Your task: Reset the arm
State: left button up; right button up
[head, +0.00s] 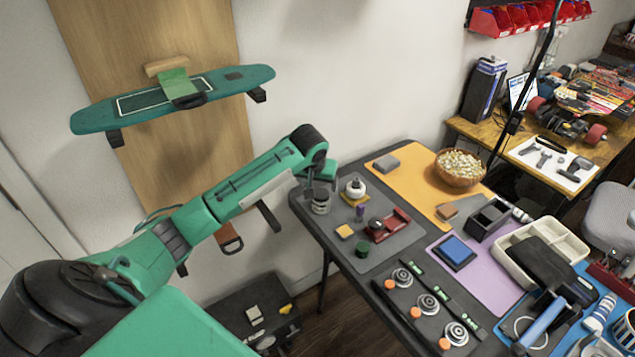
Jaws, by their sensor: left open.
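My left arm (245,192) is green and reaches in from the lower left, bent at its dark wrist joint. My left gripper (320,188) is small in the picture, open, at the far left corner of the dark workbench (308,228). A small grey jar-like thing (321,205) shows right below its fingers. I cannot tell whether they touch it, and part of it is hidden. My right gripper is not in view.
A teal skateboard deck (95,117) rests on wall brackets at the upper left. The bench bears a grey mat (405,238) with small parts, a wooden bowl (460,172), a blue-topped block (454,252) and a cream tray (510,262). A dark box (262,310) stands on the floor.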

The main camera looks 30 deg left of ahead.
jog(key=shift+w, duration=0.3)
